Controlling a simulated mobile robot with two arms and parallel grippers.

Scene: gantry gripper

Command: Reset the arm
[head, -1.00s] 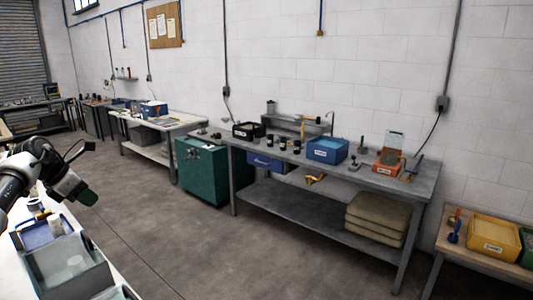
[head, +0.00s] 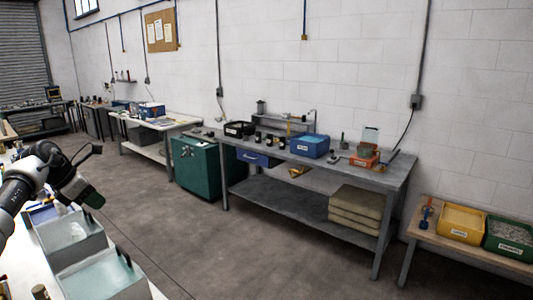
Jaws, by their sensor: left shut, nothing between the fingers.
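My left arm comes in at the left edge of the head view, white and black. My left gripper (head: 90,196) is at its end, shut and empty, pointing down to the right. It is above the far part of a white bench (head: 150,291). Its fingers are small and dark here. My right gripper is not in view.
Grey open bins (head: 100,278) stand on the white bench below the gripper. Across open floor (head: 190,245) are a grey workbench (head: 395,172) with a blue bin (head: 310,147), a green cabinet (head: 198,170), and a low wooden table with a yellow bin (head: 460,224) and a green bin (head: 511,238).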

